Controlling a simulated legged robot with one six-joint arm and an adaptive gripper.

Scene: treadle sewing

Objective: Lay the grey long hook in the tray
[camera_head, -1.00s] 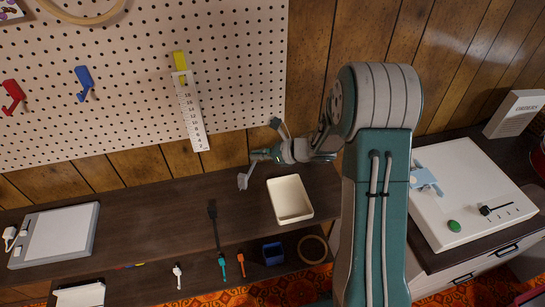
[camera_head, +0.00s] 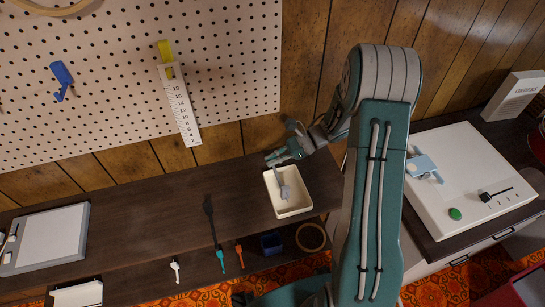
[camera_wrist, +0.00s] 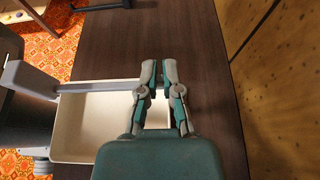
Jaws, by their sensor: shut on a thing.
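The cream tray (camera_head: 293,212) stands on the dark wooden top below the pegboard, and its inside also shows in the wrist view (camera_wrist: 100,130). My gripper (camera_head: 272,160) is at the tray's back edge, with its fingers also seen in the wrist view (camera_wrist: 159,72). It is shut on the grey long hook (camera_head: 284,188). In the head view the hook lies across the tray's opening. In the wrist view the hook (camera_wrist: 75,88) runs left from the fingers over the tray, with its bent end past the rim. Whether it touches the tray is unclear.
A white ruler (camera_head: 180,106) hangs on the pegboard, with a blue hook (camera_head: 62,78) to its left. A dark long tool (camera_head: 210,222) is left of the tray. A white control box (camera_head: 470,190) stands at right. The dark top left of the tray is mostly clear.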

